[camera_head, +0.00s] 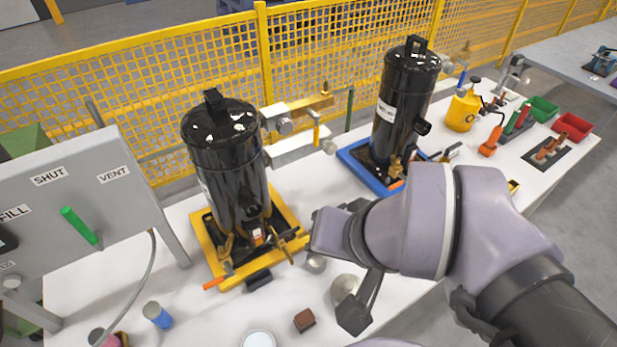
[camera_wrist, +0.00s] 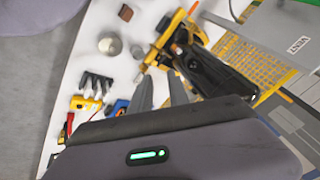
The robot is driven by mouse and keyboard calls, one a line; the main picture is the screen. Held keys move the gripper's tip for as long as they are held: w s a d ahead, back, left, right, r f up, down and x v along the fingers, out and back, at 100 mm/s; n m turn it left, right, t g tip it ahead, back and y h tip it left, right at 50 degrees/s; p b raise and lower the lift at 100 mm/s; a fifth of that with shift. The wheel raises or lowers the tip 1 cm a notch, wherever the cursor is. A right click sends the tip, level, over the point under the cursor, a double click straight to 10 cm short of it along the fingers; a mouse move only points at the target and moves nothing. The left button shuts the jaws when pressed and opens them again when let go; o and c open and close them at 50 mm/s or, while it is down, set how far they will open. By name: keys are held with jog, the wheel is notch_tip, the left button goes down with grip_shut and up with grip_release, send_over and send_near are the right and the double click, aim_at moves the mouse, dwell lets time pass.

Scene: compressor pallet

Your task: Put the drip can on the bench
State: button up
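Two round grey metal vessels stand on the white bench (camera_head: 90,265): a small one (camera_head: 316,263) beside the yellow tray's front right corner, and a larger one (camera_head: 345,288) just right of it. I cannot tell for certain which is the drip can. In the wrist view a round grey vessel (camera_wrist: 110,44) shows upper left, with a smaller one (camera_wrist: 137,51) to its right. My gripper (camera_wrist: 160,82) has its two dark fingers apart with nothing held between them. It hangs above the bench near both vessels, touching neither. My arm hides part of the bench at right.
Black compressors stand on a yellow tray (camera_head: 215,268) and a blue tray (camera_head: 359,176). A brown block (camera_head: 304,320), a blue cylinder (camera_head: 157,315) and a white round lid (camera_head: 258,339) lie along the front. A grey panel (camera_head: 80,200) rises at left, and yellow fencing (camera_head: 330,50) runs behind.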

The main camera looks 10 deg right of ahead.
jog(key=w+d+m, duration=0.1)
jog(key=w, duration=0.1)
jog(key=w+f+m+g, duration=0.1)
jog(key=w, duration=0.1)
jog(key=w+d+f+m+h, duration=0.1)
jog(key=w, duration=0.2)
jog(key=shift+d+f+g, duration=0.25)
jog(key=shift+d+g, duration=0.05)
jog(key=shift+d, duration=0.05)
grip_shut()
jog(key=m+g, duration=0.3)
jog(key=m, duration=0.3)
send_over(316, 261)
jog(key=s+d, duration=0.2)
jog(key=d, duration=0.3)
notch_tip(316, 261, down, 14)
jog(key=d+f+m+b, duration=0.1)
jog(key=f, duration=0.6)
jog(key=w+d+f+b, duration=0.1)
jog(key=f, duration=0.7)
jog(key=w+d+f+m+g+h+b, duration=0.1)
jog(key=f, duration=0.6)
jog(key=shift+f+m+b, duration=0.3)
jog(key=a, duration=0.3)
jog(key=shift+s+a+r+b, duration=0.25)
jog(key=shift+a+r+b, duration=0.1)
jog(key=shift+b, duration=0.05)
jog(key=shift+a, duration=0.2)
